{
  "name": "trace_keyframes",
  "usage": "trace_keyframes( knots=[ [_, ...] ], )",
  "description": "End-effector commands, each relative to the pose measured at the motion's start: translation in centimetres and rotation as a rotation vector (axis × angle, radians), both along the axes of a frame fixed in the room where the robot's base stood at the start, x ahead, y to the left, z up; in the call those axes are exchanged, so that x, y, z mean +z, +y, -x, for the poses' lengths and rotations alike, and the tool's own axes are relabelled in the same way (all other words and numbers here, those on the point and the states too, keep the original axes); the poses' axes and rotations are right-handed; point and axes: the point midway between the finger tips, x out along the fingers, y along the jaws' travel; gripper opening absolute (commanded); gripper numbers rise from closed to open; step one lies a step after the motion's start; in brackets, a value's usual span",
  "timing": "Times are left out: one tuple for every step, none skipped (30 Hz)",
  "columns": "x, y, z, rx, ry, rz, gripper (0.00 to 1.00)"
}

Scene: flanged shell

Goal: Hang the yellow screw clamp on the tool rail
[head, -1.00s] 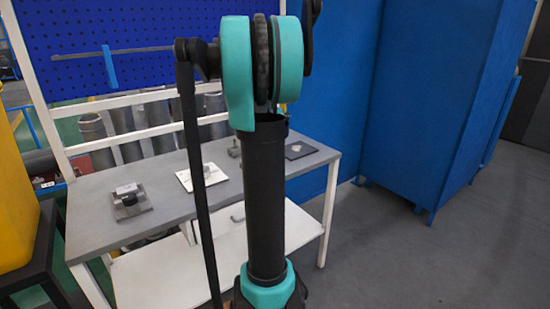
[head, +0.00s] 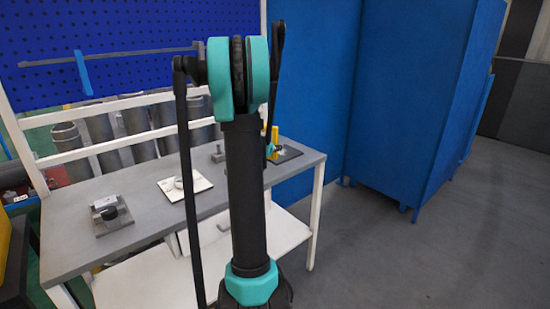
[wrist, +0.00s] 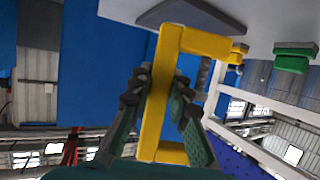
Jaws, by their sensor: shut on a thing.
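The yellow screw clamp (wrist: 157,95) fills the middle of the wrist view as a C-shaped frame. My gripper (wrist: 160,98) is shut on its long side, with one dark finger on each side. In the head view a strip of the yellow clamp (head: 275,134) shows behind my arm, above the right end of the table, with part of my gripper (head: 270,150) beside it. The tool rail (head: 140,56) is a thin grey bar across the blue pegboard at the upper left, well away from the clamp. A blue tool (head: 83,73) hangs on it.
The grey table (head: 75,205) carries a block with a dark knob (head: 110,212), a white plate (head: 186,185) and a dark pad (head: 286,157). Grey cylinders stand behind it. A blue cabinet (head: 410,100) stands to the right. A green object (wrist: 295,55) shows in the wrist view.

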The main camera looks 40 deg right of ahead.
Motion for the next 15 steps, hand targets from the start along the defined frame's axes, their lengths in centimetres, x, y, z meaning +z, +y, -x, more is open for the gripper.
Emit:
trace_keyframes(
  knots=[
    [-0.4, 0.0, 0.0, 0.000, 0.000, 0.000, 0.00],
    [-0.6, 0.0, 0.0, 0.000, 0.000, 0.000, 0.00],
    [-0.8, 0.0, 0.0, 0.000, 0.000, 0.000, 0.00],
    [-0.9, 0.0, 0.0, 0.000, 0.000, 0.000, 0.00],
    [-1.2, 0.0, 0.0, 0.000, 0.000, 0.000, 0.00],
    [-1.6, 0.0, 0.0, 0.000, 0.000, 0.000, 0.00],
    [-2.0, 0.0, 0.0, 0.000, 0.000, 0.000, 0.00],
    [-2.5, 0.0, -0.1, 0.000, 0.000, 0.000, 0.00],
    [-3.0, 0.0, 0.0, 0.000, 0.000, 0.000, 0.00],
    [-3.3, 0.0, -0.1, 0.000, 0.000, 0.000, 0.00],
    [-3.7, 0.0, 0.0, 0.000, 0.000, 0.000, 0.00],
    [-4.1, 0.0, 0.0, 0.000, 0.000, 0.000, 0.00],
    [-4.3, 0.0, 0.0, 0.000, 0.000, 0.000, 0.00],
    [-4.4, 0.0, 0.0, 0.000, 0.000, 0.000, 0.00],
    [-4.6, 0.0, 0.0, 0.000, 0.000, 0.000, 0.00]
  ],
)
